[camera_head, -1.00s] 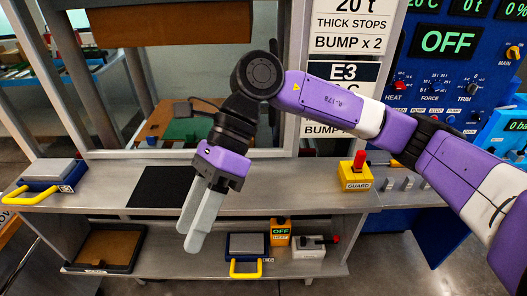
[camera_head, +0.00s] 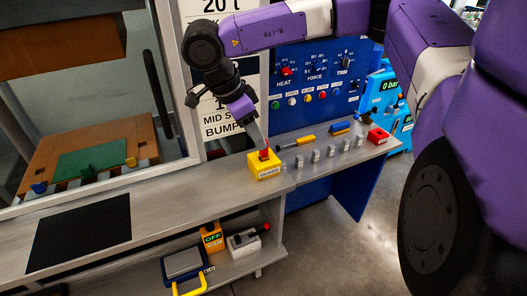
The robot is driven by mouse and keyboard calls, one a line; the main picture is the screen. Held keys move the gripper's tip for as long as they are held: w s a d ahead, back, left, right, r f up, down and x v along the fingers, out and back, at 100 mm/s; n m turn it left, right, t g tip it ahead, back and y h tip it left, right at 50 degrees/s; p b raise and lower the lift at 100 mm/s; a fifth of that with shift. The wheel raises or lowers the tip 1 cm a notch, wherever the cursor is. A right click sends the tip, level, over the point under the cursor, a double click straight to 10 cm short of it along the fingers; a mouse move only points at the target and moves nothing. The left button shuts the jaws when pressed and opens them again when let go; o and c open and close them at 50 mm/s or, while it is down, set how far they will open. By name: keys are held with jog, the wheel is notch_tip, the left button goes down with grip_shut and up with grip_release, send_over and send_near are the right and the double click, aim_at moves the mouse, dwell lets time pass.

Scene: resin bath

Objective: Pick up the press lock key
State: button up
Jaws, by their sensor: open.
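My gripper (camera_head: 264,147) points down beside the red lever (camera_head: 265,155) of the yellow box marked GUARD (camera_head: 263,172), at the right part of the grey ledge. Its fingers are seen nearly edge-on, open, and partly overlap the lever; I cannot tell whether they touch it. No thing can be surely made out as the press lock key.
Several grey metal pegs (camera_head: 330,151), a yellow-and-black tool (camera_head: 296,142) and a blue item (camera_head: 339,128) lie on the ledge. The blue control panel (camera_head: 325,75) stands behind. A black mat (camera_head: 80,232) lies left. The lower shelf holds an orange OFF box (camera_head: 212,237).

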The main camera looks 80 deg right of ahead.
aim_at(264, 155)
jog(key=p+x, duration=0.1)
jog(key=x, duration=0.3)
jog(key=shift+s+a+p, duration=0.1)
jog(key=shift+s+p, duration=0.3)
jog(key=shift+s+f, duration=0.1)
jog(key=shift+f, duration=0.35)
grip_shut()
